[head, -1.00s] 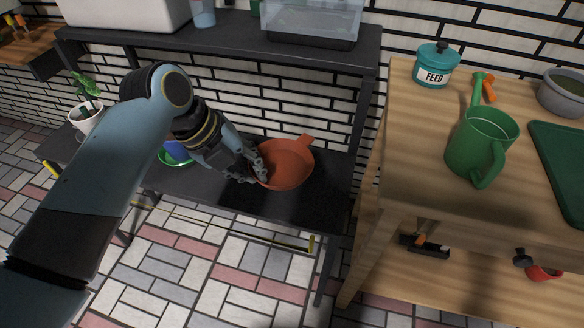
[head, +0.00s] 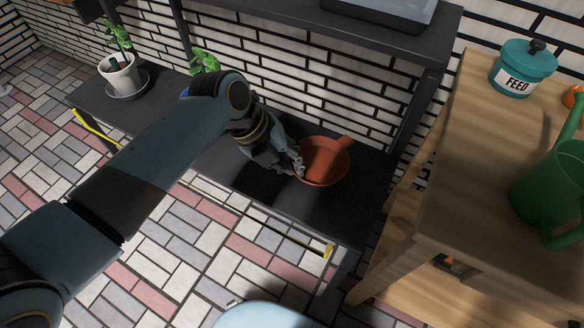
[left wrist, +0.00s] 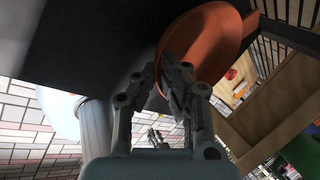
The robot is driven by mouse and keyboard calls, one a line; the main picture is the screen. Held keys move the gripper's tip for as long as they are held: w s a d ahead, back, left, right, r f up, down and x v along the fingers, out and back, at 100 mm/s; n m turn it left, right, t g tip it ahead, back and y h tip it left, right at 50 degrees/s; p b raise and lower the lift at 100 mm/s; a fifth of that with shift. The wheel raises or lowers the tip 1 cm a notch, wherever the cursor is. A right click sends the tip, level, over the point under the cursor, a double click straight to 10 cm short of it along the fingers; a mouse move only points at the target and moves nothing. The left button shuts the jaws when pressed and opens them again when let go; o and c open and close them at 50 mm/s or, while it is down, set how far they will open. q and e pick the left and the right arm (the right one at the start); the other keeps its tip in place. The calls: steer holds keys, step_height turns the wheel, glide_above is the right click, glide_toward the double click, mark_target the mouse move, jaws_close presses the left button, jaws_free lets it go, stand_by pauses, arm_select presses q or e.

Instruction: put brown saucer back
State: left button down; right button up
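The brown saucer (head: 328,163), a reddish-brown round dish with a short tab at its rim, is over the right end of the low black shelf (head: 270,185). My left gripper (head: 297,164) is at the saucer's left rim. In the left wrist view the saucer (left wrist: 208,42) is at the upper middle, and the fingers (left wrist: 166,75) close on its near rim. Whether the saucer rests on the shelf or hangs just above it, I cannot tell. My right gripper is not in view.
A potted plant on a grey saucer (head: 127,84) stands at the shelf's left end. Another plant (head: 205,62) is partly behind my arm. An upper black shelf (head: 290,25) overhangs. A wooden table (head: 470,170) with a feed tin (head: 523,70) and green watering can (head: 552,195) stands at right.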

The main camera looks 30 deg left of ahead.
arm_select(q)
steer(key=shift+f, duration=1.1)
steer(key=c, duration=1.5)
jaws_free()
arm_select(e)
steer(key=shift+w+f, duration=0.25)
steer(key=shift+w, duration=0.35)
